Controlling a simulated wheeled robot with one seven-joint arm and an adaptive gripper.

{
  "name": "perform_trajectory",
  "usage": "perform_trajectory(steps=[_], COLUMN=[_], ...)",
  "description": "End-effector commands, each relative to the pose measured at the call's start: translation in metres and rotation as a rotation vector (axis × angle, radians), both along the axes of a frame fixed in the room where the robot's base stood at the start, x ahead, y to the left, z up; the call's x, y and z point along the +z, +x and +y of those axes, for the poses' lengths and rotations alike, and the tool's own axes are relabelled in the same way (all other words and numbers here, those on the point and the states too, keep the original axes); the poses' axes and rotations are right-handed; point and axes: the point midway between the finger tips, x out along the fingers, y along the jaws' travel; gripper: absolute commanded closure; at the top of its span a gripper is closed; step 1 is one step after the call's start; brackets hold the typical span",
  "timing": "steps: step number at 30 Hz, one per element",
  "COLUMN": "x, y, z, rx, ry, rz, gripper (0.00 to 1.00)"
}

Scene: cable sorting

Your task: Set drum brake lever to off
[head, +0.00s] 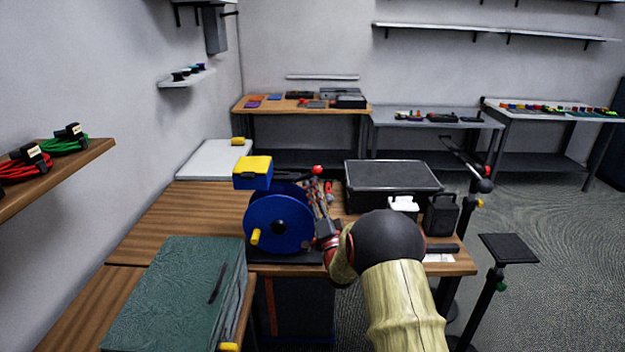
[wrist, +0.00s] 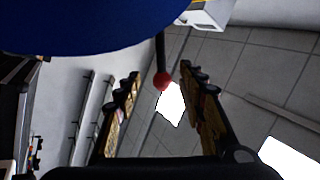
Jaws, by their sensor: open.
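The blue cable drum (head: 278,224) stands on the wooden bench in the head view, with a yellow crank knob (head: 255,237) on its face. Its blue side also fills the top left of the wrist view (wrist: 90,25). The brake lever is a dark rod with a red ball knob (head: 317,170); in the wrist view the red knob (wrist: 163,81) shows between the fingers. My gripper (wrist: 158,85) is open, with one finger on each side of the knob and a gap to both. In the head view my gripper (head: 320,205) is beside the drum's right side, partly hidden by my arm.
A yellow and blue box (head: 253,172) sits behind the drum. A black case (head: 392,176) and a dark boxy item (head: 441,214) stand to the right on the bench. A green binder (head: 180,290) lies at the front left. The bench (head: 165,222) is bare left of the drum.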

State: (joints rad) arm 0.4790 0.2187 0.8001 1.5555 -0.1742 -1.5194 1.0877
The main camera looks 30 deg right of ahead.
Motion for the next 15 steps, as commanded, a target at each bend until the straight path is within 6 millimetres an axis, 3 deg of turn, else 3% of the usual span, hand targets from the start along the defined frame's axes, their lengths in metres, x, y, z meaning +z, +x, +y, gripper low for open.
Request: perform_trajectory(steps=[6,15], x=[-0.019,-0.027], y=[-0.032,-0.047], z=[0.009,0.013], rx=[0.000,0.000], ry=[0.000,0.000], rz=[0.001,0.000], gripper=[0.60,0.60])
